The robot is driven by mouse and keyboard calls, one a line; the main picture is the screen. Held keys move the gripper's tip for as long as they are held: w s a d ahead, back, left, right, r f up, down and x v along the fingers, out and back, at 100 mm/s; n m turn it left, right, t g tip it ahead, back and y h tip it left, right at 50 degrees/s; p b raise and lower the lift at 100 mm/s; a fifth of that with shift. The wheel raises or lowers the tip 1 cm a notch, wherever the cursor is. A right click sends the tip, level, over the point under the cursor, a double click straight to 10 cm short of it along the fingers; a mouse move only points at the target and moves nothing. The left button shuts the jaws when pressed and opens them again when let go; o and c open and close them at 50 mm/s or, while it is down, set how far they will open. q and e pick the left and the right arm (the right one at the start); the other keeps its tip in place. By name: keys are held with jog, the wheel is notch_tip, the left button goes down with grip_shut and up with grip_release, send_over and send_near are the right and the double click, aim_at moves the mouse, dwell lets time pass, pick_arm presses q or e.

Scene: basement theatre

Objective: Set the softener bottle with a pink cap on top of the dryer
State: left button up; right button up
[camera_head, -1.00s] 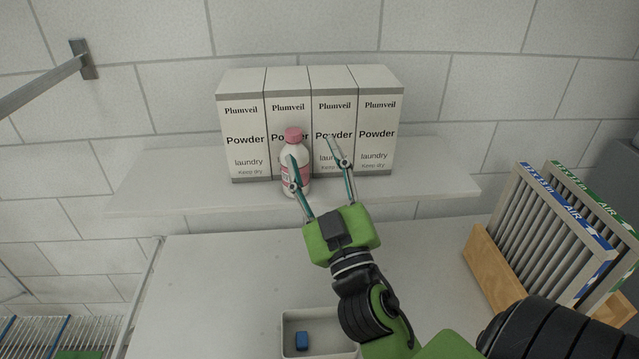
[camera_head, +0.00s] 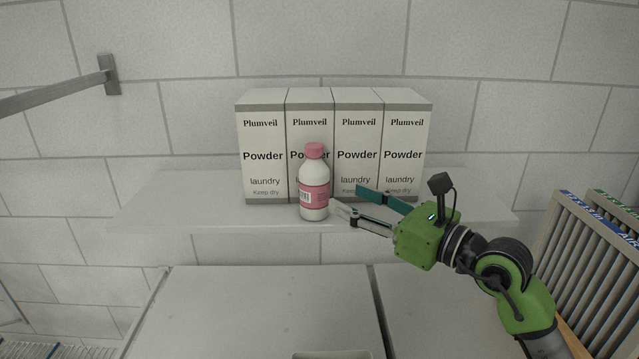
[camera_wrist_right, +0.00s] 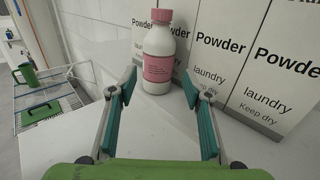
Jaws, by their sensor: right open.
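The softener bottle (camera_head: 314,199), white with a pink cap and pink label, stands upright on the wall shelf (camera_head: 180,205), in front of the powder boxes. My right gripper (camera_head: 348,199) is open and empty, just right of the bottle, with its fingers pointing left toward it. In the right wrist view, the bottle (camera_wrist_right: 158,60) stands just beyond and between the open fingertips (camera_wrist_right: 158,82). Below the shelf are two white appliance tops, one on the left (camera_head: 270,310) and one on the right (camera_head: 440,315); I cannot tell which is the dryer. My left gripper is out of view.
Several Plumveil powder boxes (camera_head: 262,150) stand in a row behind the bottle, close to the gripper. Slatted air filters (camera_head: 590,260) stand at the right. A metal rail (camera_head: 60,88) juts from the wall at upper left. The left appliance top is mostly clear.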

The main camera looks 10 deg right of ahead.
aim_at(325, 188)
jog(key=x, duration=0.3)
jog(key=shift+w+a+p, duration=0.15)
jog(key=shift+w+p, duration=0.05)
jog(key=shift+p, duration=0.15)
jog(key=shift+w+a+r, duration=0.1)
jog(key=shift+w+a, duration=0.05)
jog(key=p+x, duration=0.3)
jog(key=x, duration=0.1)
jog(key=shift+w+a, duration=0.1)
jog(key=shift+a, duration=0.1)
jog(key=shift+w+a, duration=0.15)
jog(key=shift+w, duration=0.05)
jog(key=shift+s, duration=0.1)
jog(key=c, duration=0.8)
jog(key=shift+c, duration=0.8)
